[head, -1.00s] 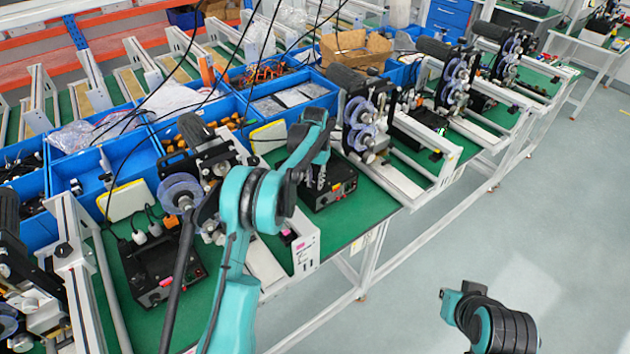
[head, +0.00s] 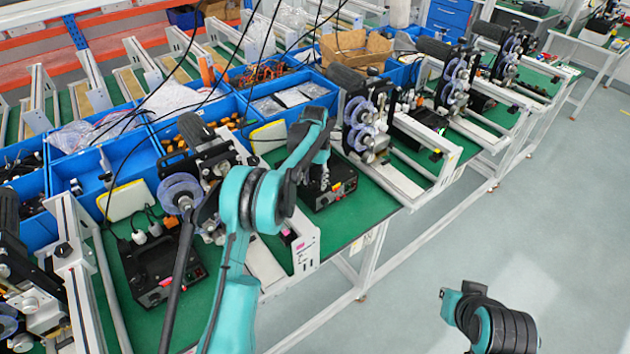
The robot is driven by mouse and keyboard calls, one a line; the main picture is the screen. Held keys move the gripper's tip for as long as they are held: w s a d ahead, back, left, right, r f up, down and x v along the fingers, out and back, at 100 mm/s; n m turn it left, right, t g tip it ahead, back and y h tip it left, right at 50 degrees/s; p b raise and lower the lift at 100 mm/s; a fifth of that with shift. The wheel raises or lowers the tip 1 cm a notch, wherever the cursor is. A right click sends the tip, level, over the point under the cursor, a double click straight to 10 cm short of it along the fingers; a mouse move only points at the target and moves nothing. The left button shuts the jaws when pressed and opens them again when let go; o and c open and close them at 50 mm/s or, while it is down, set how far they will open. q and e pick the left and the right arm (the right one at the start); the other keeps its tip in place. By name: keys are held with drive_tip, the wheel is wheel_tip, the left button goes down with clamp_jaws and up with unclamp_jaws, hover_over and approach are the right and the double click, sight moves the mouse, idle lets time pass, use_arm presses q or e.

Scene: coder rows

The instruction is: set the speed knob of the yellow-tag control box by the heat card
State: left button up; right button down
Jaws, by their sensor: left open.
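A black control box (head: 342,196) stands on the green bench top, right of the picture's middle. A small orange-yellow mark shows on it, too small to tell if it is the yellow tag. My left gripper (head: 321,186) points down over this box; it is open, small and dark against the box. I cannot tell whether it touches the knob, which I cannot make out. A second black box (head: 160,265) with a reddish mark stands at the lower left. I cannot pick out the heat card. Part of my right arm shows at the lower right, without its gripper.
Reel machines (head: 364,122) stand along the bench on both sides of the box. Blue bins (head: 185,132) line the back, with black cables hanging over them. A white bracket (head: 304,246) stands at the bench's front edge. Open floor (head: 440,260) lies to the right.

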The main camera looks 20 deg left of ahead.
sight(315, 184)
use_arm(q)
wheel_tip(315, 184, up, 12)
idle(0.4)
drive_tip(key=shift+f, duration=0.15)
drive_tip(key=s+d+r+t+b, duration=0.1)
drive_tip(key=s+r+t+b, duration=0.15)
drive_tip(key=s, duration=0.75)
drive_tip(key=s+d+r+t+b, duration=0.1)
drive_tip(key=s+r, duration=0.3)
drive_tip(key=s, duration=0.5)
drive_tip(key=s+f+t+b, duration=0.1)
drive_tip(key=s+f+t, duration=0.1)
drive_tip(key=s+f, duration=0.3)
drive_tip(key=s+d+f+n+t+b, duration=0.1)
drive_tip(key=s+f, duration=0.5)
drive_tip(key=s, duration=0.7)
drive_tip(key=shift+n+t+b, duration=0.3)
drive_tip(key=shift+t+b, duration=0.05)
drive_tip(key=shift+b, duration=0.05)
drive_tip(key=shift+f, duration=0.1)
